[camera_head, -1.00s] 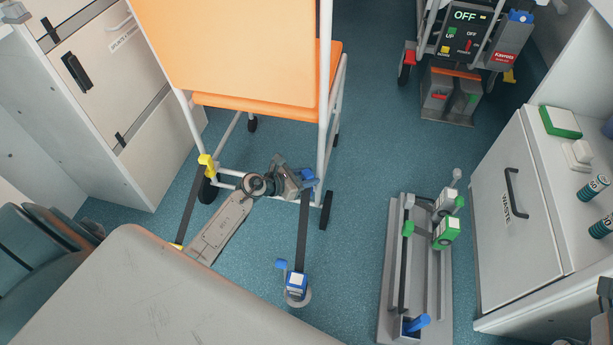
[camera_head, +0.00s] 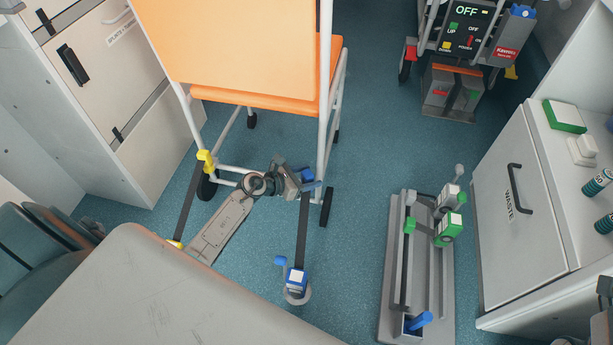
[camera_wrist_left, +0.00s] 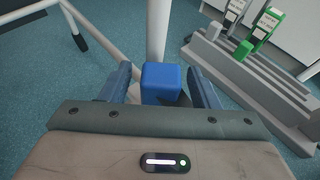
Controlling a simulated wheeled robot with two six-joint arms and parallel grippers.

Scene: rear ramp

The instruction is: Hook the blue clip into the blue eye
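A blue clip (camera_head: 309,186) is at the top of a dark strap beside the chair's near right leg. In the left wrist view a blue block (camera_wrist_left: 162,82), seemingly this clip, lies between my fingers. My left gripper (camera_head: 303,180) is at the clip; in the left wrist view its fingers (camera_wrist_left: 162,88) stand either side of the block with narrow gaps. The strap runs down to a blue and white buckle (camera_head: 296,278) on the floor. I cannot make out the blue eye separately from the clip and gripper. My right gripper is not clearly in view.
The orange chair (camera_head: 240,105) on a white wheeled frame stands just beyond the gripper. A yellow clip (camera_head: 206,160) and strap are at its left leg. Floor between is clear.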

